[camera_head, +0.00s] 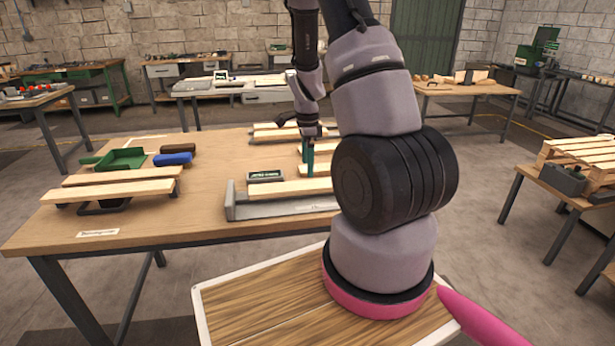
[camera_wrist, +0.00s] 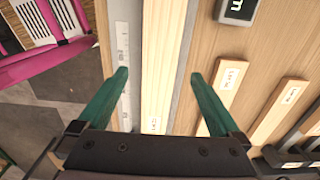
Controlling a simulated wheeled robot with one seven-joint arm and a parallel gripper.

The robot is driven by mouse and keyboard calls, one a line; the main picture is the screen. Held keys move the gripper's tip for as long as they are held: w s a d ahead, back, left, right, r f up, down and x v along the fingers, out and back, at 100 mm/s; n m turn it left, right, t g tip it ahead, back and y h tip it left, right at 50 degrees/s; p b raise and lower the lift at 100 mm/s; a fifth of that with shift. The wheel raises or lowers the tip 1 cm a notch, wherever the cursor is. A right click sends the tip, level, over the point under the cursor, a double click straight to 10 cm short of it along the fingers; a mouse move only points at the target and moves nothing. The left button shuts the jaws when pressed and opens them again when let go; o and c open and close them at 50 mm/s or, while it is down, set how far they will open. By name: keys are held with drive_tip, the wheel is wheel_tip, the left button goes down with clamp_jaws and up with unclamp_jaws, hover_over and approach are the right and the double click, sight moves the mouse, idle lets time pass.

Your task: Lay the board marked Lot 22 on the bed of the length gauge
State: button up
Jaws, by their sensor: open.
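The length gauge (camera_head: 285,208) is a long grey bed at the bench's front edge, with a small dark display (camera_head: 265,175) behind it. A pale board (camera_head: 290,188) lies along the bed. In the wrist view this board (camera_wrist: 165,60) has a small label at its near end, too small to read. My gripper (camera_head: 308,168) has teal fingers and points down over the gauge. In the wrist view my gripper (camera_wrist: 158,76) is open and empty, one finger to each side of the board. I cannot tell which board is Lot 22.
Two other labelled boards (camera_wrist: 229,88) and (camera_wrist: 283,105) lie right of the gauge in the wrist view. More boards rest on a rack (camera_head: 120,190) at the bench's left. A green tray (camera_head: 122,158) and blue and brown items (camera_head: 173,159) stand behind it.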

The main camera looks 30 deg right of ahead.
drive_tip(key=s+a+r+n+t+y, duration=0.1)
drive_tip(key=s+a+r+n+t, duration=0.2)
drive_tip(key=r, duration=0.9)
drive_tip(key=s+a+r+n+t+y, duration=0.1)
drive_tip(key=s+a+r+n, duration=0.3)
drive_tip(key=r, duration=0.8)
drive_tip(key=s+a+r+n+t, duration=0.3)
drive_tip(key=s+a+r+n, duration=0.3)
drive_tip(key=s+r+n, duration=0.4)
drive_tip(key=s, duration=0.2)
drive_tip(key=shift+s+a, duration=0.15)
drive_tip(key=shift+s, duration=0.2)
